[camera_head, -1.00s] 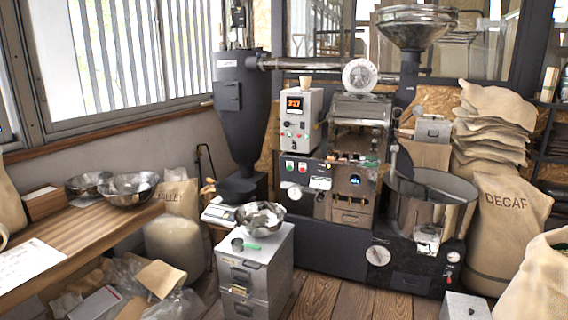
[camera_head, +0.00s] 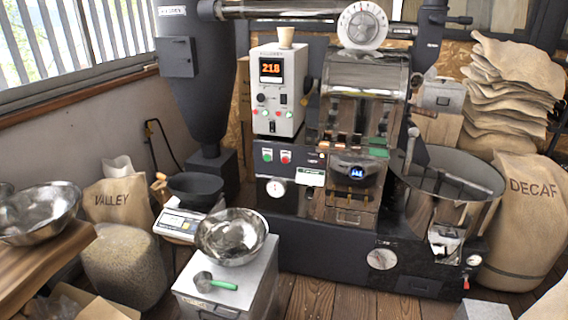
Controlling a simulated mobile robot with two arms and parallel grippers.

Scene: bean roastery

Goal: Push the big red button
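A red button (camera_head: 286,158) sits on the dark front panel of the roaster, just right of a green button (camera_head: 267,155). A round white gauge (camera_head: 276,188) is below them. Smaller coloured buttons or lights show on the grey control box (camera_head: 279,90) above, which has a lit red display; at this size I cannot tell them apart well. Nothing covers the red button. Neither of my grippers shows in the head view.
A grey cabinet (camera_head: 225,300) with a steel bowl (camera_head: 231,236) and a green-handled scoop (camera_head: 214,282) stands in front of the roaster. A scale (camera_head: 183,224) is left of it. The round cooling drum (camera_head: 450,190) is at right. Wooden floor (camera_head: 312,298) shows between.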

